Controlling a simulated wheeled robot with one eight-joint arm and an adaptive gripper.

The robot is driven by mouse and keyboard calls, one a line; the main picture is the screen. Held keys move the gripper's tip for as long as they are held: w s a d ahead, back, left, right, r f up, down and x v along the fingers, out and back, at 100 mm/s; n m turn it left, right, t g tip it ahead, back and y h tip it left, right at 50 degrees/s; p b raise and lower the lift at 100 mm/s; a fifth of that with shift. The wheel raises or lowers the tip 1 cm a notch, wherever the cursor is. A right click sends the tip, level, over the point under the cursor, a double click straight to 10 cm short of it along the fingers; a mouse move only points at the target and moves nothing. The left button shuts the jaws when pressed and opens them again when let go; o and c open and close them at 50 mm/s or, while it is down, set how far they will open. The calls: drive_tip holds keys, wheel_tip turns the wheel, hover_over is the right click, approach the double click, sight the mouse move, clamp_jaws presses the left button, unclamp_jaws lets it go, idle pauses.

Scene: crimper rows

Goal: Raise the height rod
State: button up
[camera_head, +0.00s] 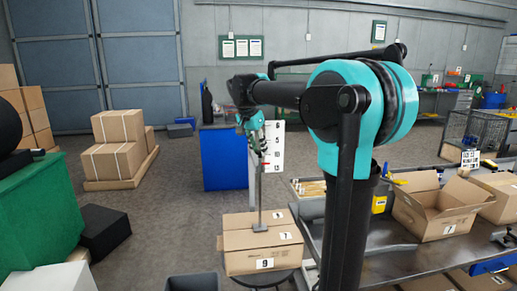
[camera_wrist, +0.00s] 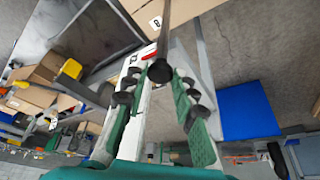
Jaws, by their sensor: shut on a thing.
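The height rod (camera_head: 261,190) is a thin grey upright rod in the middle of the head view. Its foot (camera_head: 260,227) is at the top of a closed cardboard box marked 9 (camera_head: 262,254); I cannot tell whether they touch. A white scale board (camera_head: 275,147) with black numbers stands just behind the rod's upper part. My gripper (camera_head: 257,141) is at the rod's upper end. In the wrist view its green fingers (camera_wrist: 160,92) flank the rod and its dark round end (camera_wrist: 160,71), shut on the rod. The exact contact is hard to see.
An open carton marked 7 (camera_head: 438,209) stands on the metal bench (camera_head: 402,255) at right. A blue cabinet (camera_head: 224,157) stands behind the rod. Stacked cartons (camera_head: 118,145) sit on a pallet at left.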

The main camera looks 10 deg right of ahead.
clamp_jaws()
wheel_tip(320, 180, up, 15)
drive_tip(key=shift+r, duration=0.2)
idle(0.3)
drive_tip(key=o, duration=1)
unclamp_jaws()
drive_tip(key=shift+c, duration=0.2)
